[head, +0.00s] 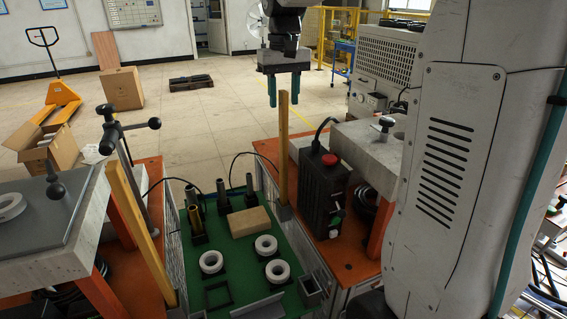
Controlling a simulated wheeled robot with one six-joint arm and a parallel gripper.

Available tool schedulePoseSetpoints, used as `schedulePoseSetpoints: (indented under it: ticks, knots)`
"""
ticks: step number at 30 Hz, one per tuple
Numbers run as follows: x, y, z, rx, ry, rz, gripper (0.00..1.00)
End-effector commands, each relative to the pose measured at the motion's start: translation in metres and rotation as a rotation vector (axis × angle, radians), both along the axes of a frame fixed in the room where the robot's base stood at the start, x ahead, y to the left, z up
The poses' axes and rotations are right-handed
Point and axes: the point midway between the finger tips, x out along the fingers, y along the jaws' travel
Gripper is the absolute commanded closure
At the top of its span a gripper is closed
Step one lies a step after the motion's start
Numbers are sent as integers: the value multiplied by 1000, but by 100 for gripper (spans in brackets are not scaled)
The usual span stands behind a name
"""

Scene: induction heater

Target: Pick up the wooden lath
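A wooden lath (283,150) stands upright in a dark holder at the right side of the green mat, beside the orange bench. A second wooden lath (135,228) stands, slightly tilted in the picture, at the left side of the mat. My gripper (284,101) points down with its two teal fingers apart. In the head view, the top of the right lath shows between the fingertips, with a gap on each side. I cannot tell from this one view whether it is truly between them in depth. The gripper holds nothing.
The green mat (243,279) bears several white rings, a wooden block (250,222) and dark upright holders with cylinders. A black control box (323,194) with a red button stands right of the right lath. A T-handled stand (133,170) is at left. Open floor lies behind.

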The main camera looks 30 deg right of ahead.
Motion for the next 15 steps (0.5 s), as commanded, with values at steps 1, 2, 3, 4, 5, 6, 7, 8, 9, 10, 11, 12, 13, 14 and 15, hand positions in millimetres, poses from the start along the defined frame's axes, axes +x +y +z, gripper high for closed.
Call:
schedulePoseSetpoints:
  ticks: [1, 2, 3, 4, 5, 6, 7, 8, 9, 10, 11, 12, 13, 14, 15]
  knots:
    - [0, 1, -9, 0, 2, 0, 60]
    - [0, 1, -14, 1, 3, 0, 60]
    - [0, 1, -20, 0, 2, 0, 60]
    - [0, 1, -23, 0, 2, 0, 60]
    - [0, 1, -27, 0, 2, 0, 60]
    - [0, 1, -30, 0, 1, 0, 60]
    - [0, 1, -32, 0, 0, 0, 60]
    - [0, 1, -34, 0, 0, 0, 60]
    - [0, 1, -35, 0, 0, 0, 60]
    - [1, 1, -35, 0, 0, 0, 60]
    - [1, 1, -35, 0, 0, 0, 60]
    - [1, 1, -35, 0, -1, 0, 60]
    - [1, 1, -35, 0, -1, 0, 60]
    - [1, 1, -35, 0, -1, 0, 60]
    - [1, 1, -35, 0, -1, 0, 63]
